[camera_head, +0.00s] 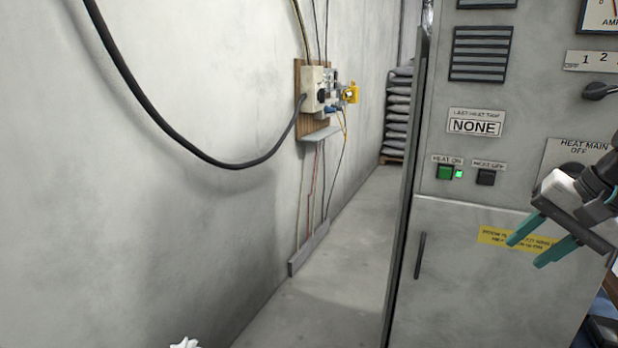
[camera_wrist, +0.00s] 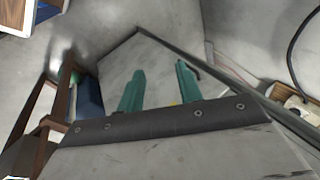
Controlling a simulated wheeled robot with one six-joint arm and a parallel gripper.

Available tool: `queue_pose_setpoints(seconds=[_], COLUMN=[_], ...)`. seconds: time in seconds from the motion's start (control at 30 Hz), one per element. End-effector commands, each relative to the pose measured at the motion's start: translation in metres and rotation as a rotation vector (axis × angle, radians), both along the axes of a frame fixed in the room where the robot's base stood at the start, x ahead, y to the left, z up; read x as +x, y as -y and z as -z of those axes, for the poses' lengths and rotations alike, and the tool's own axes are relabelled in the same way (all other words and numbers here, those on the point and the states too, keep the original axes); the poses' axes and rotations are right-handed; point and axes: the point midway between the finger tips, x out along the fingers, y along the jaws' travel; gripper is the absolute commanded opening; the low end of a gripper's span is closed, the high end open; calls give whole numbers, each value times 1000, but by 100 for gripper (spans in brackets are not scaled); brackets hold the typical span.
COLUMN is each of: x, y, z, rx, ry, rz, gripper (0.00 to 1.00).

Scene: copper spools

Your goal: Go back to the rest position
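My gripper (camera_head: 538,239) is at the right edge of the head view, in front of the grey control cabinet (camera_head: 470,255). Its two green fingers are apart with nothing between them. They point left and slightly down, near the yellow label (camera_head: 490,236) on the cabinet's lower door. In the wrist view the open fingers (camera_wrist: 160,88) also show with an empty gap. A grey surface lies beyond them. I cannot tell whether the fingers touch the cabinet.
The cabinet has a lit green button (camera_head: 445,172) and a dark button (camera_head: 485,177). A wall box (camera_head: 314,90) with a thick black cable (camera_head: 180,147) is on the left wall. Grey sacks (camera_head: 399,110) are stacked at the back. The floor (camera_head: 345,260) between wall and cabinet is clear.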

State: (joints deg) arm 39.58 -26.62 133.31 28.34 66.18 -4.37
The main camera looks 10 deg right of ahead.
Motion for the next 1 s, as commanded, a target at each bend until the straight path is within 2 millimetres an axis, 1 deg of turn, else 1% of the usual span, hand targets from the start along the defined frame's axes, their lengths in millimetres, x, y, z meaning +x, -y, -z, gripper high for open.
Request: queue_pose_setpoints(seconds=[0.03, 0.1, 0.23, 0.3, 0.37, 0.47, 0.57, 0.7, 1.0], x=[-16, -38, -74, -88, -97, -103, -104, -103, -103], y=[-24, -45, -72, -82, -90, -105, -116, -121, -121], z=[13, 29, 50, 57, 61, 63, 59, 58, 58], rx=[-48, -121, -262, -333, -380, -422, -436, -442, -440], ry=[-62, -139, -235, -257, -258, -233, -202, -189, -188], rz=[-93, -202, -395, -493, -568, -660, -714, -745, -747], gripper=[35, 35, 35, 35, 35, 35, 35, 35, 35])
